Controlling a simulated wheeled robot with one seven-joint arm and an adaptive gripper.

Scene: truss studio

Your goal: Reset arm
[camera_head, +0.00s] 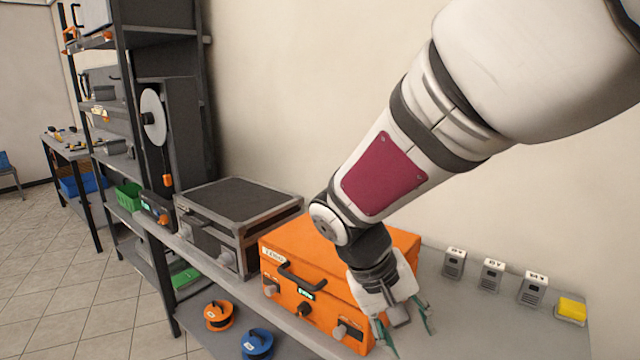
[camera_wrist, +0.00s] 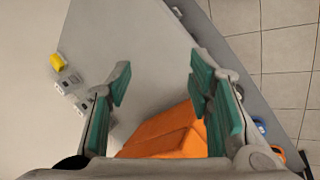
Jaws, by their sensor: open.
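My gripper (camera_head: 403,328) is open and empty, above the grey bench at the right side of an orange case (camera_head: 300,248). In the wrist view my gripper (camera_wrist: 160,95) shows its two green-padded fingers spread wide, with bare bench top between them. The orange case (camera_wrist: 165,135) lies below and between the fingers in that view. My arm reaches down from the upper right in the head view and hides part of the case's right side.
The grey bench (camera_head: 480,330) holds several small grey boxes (camera_head: 492,275) and a yellow block (camera_head: 571,308) at right. A black-topped case (camera_head: 240,205) stands left. An orange reel (camera_head: 220,315) and a blue reel (camera_head: 257,343) sit in front. Dark shelving (camera_head: 160,45) rises at left.

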